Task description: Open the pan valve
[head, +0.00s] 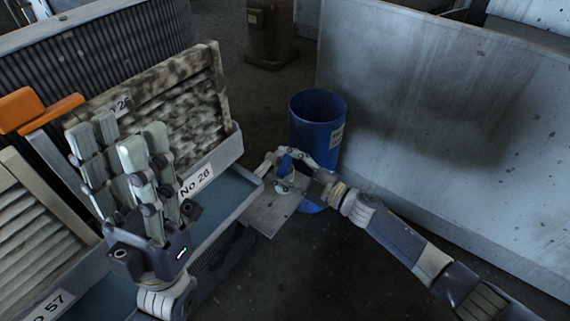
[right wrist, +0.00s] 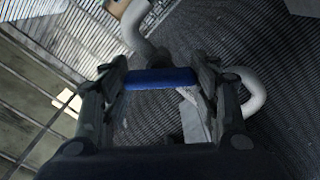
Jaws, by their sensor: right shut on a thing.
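The pan valve shows as a blue handle (right wrist: 160,78) in the right wrist view, lying crosswise between the two fingers of my right gripper (right wrist: 162,82). Pale curved pipe (right wrist: 137,22) shows beyond it. In the head view my right gripper (head: 288,170) is at the end of the grey pan, left of the blue barrel, with a bit of the blue handle (head: 285,163) visible; it is shut on the handle. The valve body is mostly hidden by the fingers. My left gripper (head: 122,145) is raised, open and empty, in front of the filter panels, away from the valve.
A blue barrel (head: 317,118) stands right behind my right gripper. A large grey metal wall (head: 440,110) fills the right side. Dark floor is clear at lower middle.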

